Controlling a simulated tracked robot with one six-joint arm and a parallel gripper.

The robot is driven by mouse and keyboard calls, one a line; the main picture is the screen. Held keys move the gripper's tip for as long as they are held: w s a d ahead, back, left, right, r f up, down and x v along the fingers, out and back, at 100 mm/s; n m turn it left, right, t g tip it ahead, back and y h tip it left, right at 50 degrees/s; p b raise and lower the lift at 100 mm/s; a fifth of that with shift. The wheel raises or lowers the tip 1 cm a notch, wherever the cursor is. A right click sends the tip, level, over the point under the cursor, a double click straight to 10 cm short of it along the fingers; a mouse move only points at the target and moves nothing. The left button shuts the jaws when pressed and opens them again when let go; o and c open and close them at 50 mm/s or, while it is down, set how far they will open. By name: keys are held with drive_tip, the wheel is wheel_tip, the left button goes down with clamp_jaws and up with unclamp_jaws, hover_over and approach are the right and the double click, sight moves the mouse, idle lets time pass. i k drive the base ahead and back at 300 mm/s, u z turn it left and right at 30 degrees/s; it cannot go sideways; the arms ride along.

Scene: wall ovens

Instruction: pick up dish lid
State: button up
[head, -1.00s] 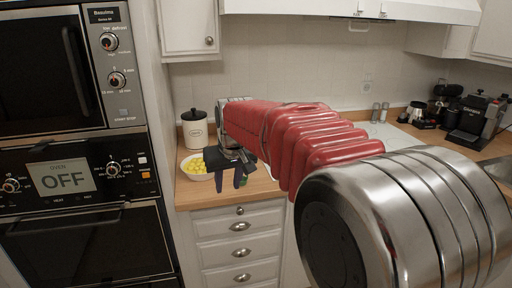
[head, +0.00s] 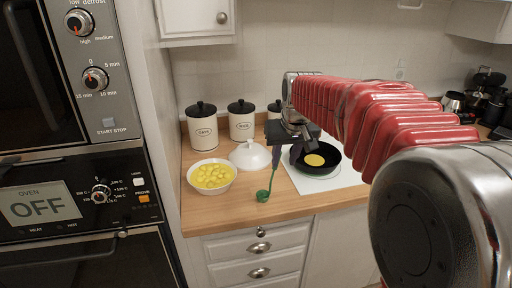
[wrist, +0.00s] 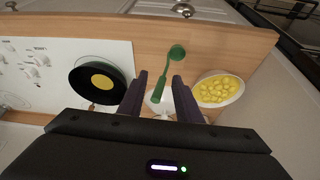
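The dish lid (head: 250,154) is a white dome with a knob on top. It sits on the wooden counter in front of the canisters, between the yellow-filled bowl and the pan. My gripper (head: 286,160) is open and empty above the counter, to the right of the lid in the head view. In the wrist view the lid (wrist: 157,102) shows partly between the two dark fingers of my gripper (wrist: 160,76), beyond their tips. The rest of it is hidden by the fingers and the gripper body.
A white bowl of yellow pieces (head: 211,188) stands left of the lid. A green ladle (head: 264,194) lies in front of it. A black pan with a yellow round (head: 326,168) sits on the white hob at right. Canisters (head: 242,122) stand behind.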

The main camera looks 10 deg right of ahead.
sight(250, 156)
drive_tip(key=z, duration=0.05)
drive_tip(key=i, duration=0.85)
drive_tip(key=u, duration=0.25)
